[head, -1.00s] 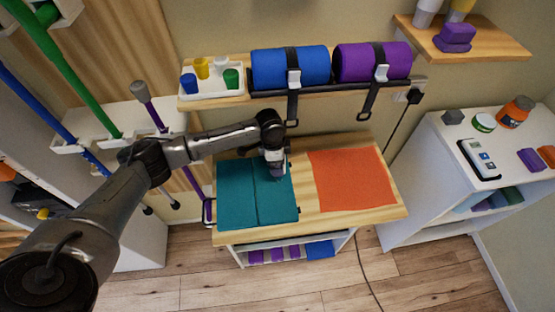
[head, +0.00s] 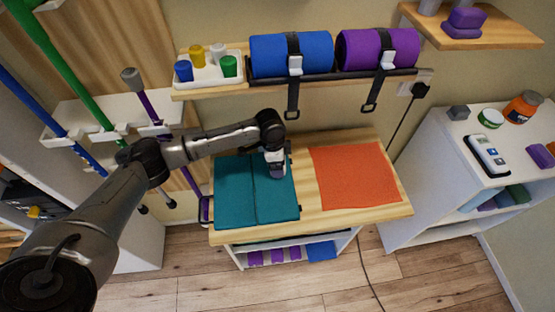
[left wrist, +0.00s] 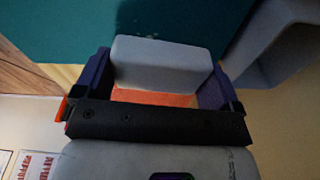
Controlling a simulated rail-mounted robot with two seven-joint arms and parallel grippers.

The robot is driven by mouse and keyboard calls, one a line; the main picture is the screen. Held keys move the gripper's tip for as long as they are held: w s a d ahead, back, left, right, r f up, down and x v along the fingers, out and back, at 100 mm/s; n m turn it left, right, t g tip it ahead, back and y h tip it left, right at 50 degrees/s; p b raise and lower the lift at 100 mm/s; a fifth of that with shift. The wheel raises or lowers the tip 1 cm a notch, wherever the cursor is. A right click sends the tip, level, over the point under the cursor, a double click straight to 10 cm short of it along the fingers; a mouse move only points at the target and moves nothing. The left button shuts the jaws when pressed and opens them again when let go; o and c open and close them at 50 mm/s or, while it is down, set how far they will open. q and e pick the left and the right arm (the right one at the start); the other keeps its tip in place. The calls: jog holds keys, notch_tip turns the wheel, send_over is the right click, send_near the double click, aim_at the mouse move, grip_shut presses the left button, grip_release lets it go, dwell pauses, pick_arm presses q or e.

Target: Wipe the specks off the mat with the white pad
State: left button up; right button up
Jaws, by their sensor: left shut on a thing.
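The teal mat (head: 233,205) lies on the left half of the wooden bench top, with a seam down its middle. My left gripper (head: 276,168) is over the mat's far right part. In the left wrist view, my left gripper (left wrist: 160,82) is shut on the white pad (left wrist: 165,62), which looks pale grey and spans between the fingers. The teal mat (left wrist: 75,25) shows behind the pad. I cannot tell whether the pad touches the mat. My right gripper is not in view.
An orange mat (head: 355,178) lies on the bench's right half. A shelf above holds a blue roll (head: 275,58), a purple roll (head: 350,58) and a white tray (head: 207,82) of coloured cups. Black straps (head: 293,95) hang from the rolls. A white cabinet (head: 430,165) stands at right.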

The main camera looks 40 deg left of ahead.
pick_arm(q)
jog(key=shift+f, duration=0.45)
jog(key=shift+f, duration=0.6)
dwell(0.4)
